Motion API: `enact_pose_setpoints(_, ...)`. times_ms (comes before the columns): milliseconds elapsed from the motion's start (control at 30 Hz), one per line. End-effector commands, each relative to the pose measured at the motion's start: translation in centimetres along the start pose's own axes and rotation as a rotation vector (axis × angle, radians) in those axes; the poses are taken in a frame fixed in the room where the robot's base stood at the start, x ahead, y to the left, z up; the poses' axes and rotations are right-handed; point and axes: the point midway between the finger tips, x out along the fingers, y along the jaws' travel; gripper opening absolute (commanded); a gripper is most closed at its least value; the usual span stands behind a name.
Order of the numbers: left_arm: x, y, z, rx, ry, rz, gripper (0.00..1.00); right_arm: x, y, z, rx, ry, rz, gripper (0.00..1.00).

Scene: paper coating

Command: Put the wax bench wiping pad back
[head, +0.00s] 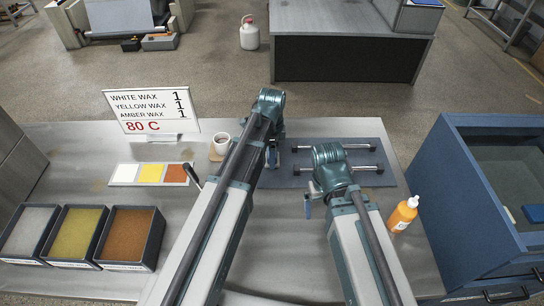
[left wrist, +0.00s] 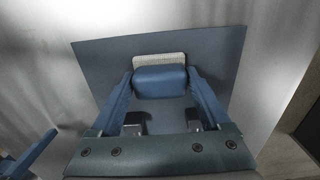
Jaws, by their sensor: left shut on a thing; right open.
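The wiping pad has a blue block-like grip (left wrist: 160,82) and a pale, textured pad edge (left wrist: 159,60) in the left wrist view. My left gripper (left wrist: 161,88) is shut on the blue grip, with a finger on each side. The pad is over a dark blue mat (left wrist: 110,60); I cannot tell whether it touches. In the head view my left arm largely hides this gripper and the pad, at the left part of the mat (head: 300,180). My right gripper (head: 308,204) is open and empty, near the mat's front edge.
Two metal rods (head: 338,147) with dark ends lie across the mat. A cup (head: 222,141) stands left of it, an orange bottle (head: 403,214) front right. Three wax trays (head: 76,235) and a colour strip (head: 152,174) are left; a blue tank (head: 455,195) is right.

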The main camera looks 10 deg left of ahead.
Motion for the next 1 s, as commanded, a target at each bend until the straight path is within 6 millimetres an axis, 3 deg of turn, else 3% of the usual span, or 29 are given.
enact_pose_setpoints(233,0.3,0.0,0.0,0.000,0.000,0.000,0.28,0.3,0.0,0.0,0.000,0.000,0.000,1.00)
enact_pose_setpoints(267,0.3,0.0,0.0,0.000,0.000,0.000,0.82,0.3,0.0,0.0,0.000,0.000,0.000,1.00)
enact_pose_setpoints(367,0.2,0.0,0.0,0.000,0.000,0.000,1.00,0.2,0.0,0.0,0.000,0.000,0.000,1.00)
enact_pose_setpoints(733,-0.1,0.0,0.0,0.000,0.000,0.000,1.00,-0.1,0.0,0.0,0.000,0.000,0.000,1.00)
enact_pose_setpoints(1000,-2.5,0.0,0.0,0.000,0.000,0.000,1.00,-2.4,0.2,0.1,0.000,0.000,0.000,1.00)
